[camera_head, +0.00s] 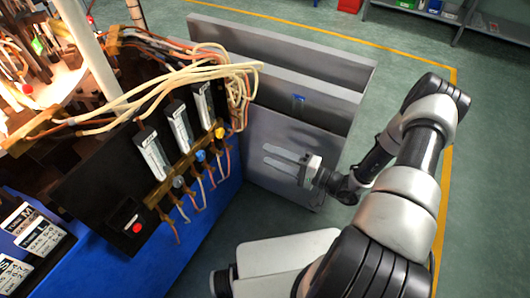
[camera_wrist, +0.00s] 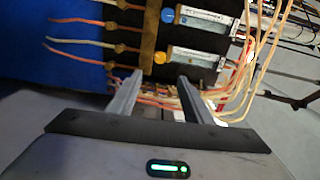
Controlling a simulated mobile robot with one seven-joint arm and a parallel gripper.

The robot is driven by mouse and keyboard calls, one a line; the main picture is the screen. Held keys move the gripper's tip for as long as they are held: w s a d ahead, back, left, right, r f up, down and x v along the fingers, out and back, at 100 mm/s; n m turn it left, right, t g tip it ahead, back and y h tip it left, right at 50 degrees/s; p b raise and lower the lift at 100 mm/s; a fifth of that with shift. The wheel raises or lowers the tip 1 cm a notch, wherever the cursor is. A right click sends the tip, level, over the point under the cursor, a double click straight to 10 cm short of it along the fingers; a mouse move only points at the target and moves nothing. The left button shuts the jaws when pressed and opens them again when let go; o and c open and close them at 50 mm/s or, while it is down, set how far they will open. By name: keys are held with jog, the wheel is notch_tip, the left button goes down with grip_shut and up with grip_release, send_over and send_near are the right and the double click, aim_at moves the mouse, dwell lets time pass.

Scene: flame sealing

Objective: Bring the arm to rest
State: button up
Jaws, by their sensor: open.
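My gripper (camera_head: 285,158) is at the end of my arm, in front of the grey panels to the right of the machine. Its two long fingers point left toward the machine and are spread apart with nothing between them. In the wrist view my gripper (camera_wrist: 158,82) shows both fingers apart, with the machine's valve panel beyond them. My arm reaches in from the lower right, bent at the elbow.
The flame sealing machine (camera_head: 75,205) has flow meters (camera_head: 180,128), a yellow knob (camera_wrist: 160,57), a blue knob (camera_wrist: 168,15) and loose cream hoses (camera_head: 170,78). Grey panels (camera_head: 290,50) stand behind my gripper. Green floor (camera_head: 400,60) lies open at the upper right.

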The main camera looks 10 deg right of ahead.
dwell(0.5)
jog(key=s+a+r+n+g+h, duration=0.2)
jog(key=s+a+r+n+g, duration=0.15)
jog(key=r+g, duration=0.4)
jog(key=s+a+r+n+g+h, duration=0.15)
jog(key=s+r+n+g, duration=0.3)
jog(key=r, duration=0.65)
jog(key=s+d+r+t+h, duration=0.35)
jog(key=s+r+h, duration=0.2)
jog(key=r, duration=0.35)
jog(key=s+d+r+t+h, duration=0.35)
jog(key=s+r+h, duration=0.2)
jog(key=r, duration=0.35)
notch_tip(320, 180, up, 14)
jog(key=p, duration=1.3)
jog(key=shift+s+f+m+p, duration=0.25)
jog(key=shift+m+p, duration=0.15)
